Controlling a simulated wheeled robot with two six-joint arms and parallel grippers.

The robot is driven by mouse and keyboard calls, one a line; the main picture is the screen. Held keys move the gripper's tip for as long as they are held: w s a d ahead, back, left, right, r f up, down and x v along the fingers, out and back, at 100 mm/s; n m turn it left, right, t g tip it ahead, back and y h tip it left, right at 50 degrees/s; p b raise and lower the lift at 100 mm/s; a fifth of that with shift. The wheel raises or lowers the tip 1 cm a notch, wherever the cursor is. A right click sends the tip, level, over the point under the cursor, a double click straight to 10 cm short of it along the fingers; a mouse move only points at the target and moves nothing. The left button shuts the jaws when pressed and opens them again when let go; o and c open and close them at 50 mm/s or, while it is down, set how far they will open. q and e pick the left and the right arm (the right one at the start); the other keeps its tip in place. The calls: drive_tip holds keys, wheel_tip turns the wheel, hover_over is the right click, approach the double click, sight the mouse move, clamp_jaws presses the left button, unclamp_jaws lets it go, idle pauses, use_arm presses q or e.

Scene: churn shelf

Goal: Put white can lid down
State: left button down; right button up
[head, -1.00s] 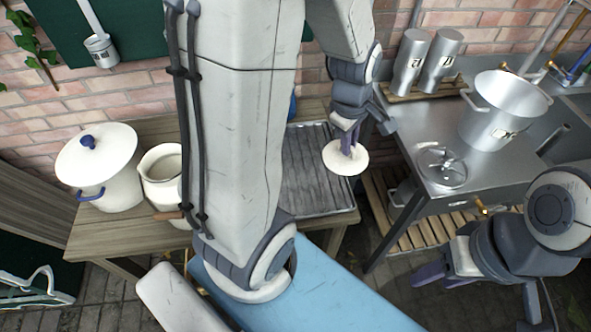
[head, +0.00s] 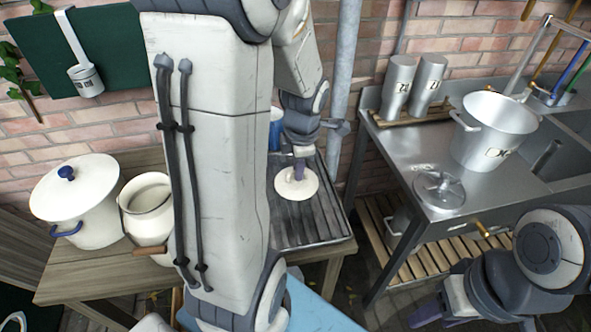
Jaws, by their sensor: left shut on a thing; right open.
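The white can lid (head: 300,187) is a round cream disc in the head view, over the dark ribbed tray (head: 322,222) on the wooden table. My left gripper (head: 298,172) is shut on the lid from above. I cannot tell whether the lid touches the tray. My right gripper (head: 437,312) is open and empty at the lower right, low in front of the steel counter. My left arm hides the middle of the table and part of the tray.
A white lidded pot (head: 85,215) and a cream can (head: 148,212) stand left on the wooden table (head: 75,275). A blue item (head: 276,128) stands behind the tray. The steel counter (head: 400,150) holds a large pot (head: 490,135), a metal lid (head: 438,188) and two canisters (head: 412,85).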

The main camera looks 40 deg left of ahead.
sight(288, 172)
use_arm(q)
drive_tip(key=a+f, duration=0.2)
drive_tip(key=w+a, duration=0.1)
drive_tip(key=a, duration=0.1)
drive_tip(key=shift+w+a+f, duration=0.1)
drive_tip(key=shift+f, duration=2.2)
drive_tip(key=shift+f, duration=0.15)
drive_tip(key=c, duration=0.9)
unclamp_jaws()
drive_tip(key=r, duration=0.4)
drive_tip(key=s+d+r, duration=0.1)
drive_tip(key=r, duration=0.7)
drive_tip(key=shift+s+d+p, duration=0.2)
drive_tip(key=shift+d+p, duration=0.15)
drive_tip(key=shift+p, duration=0.05)
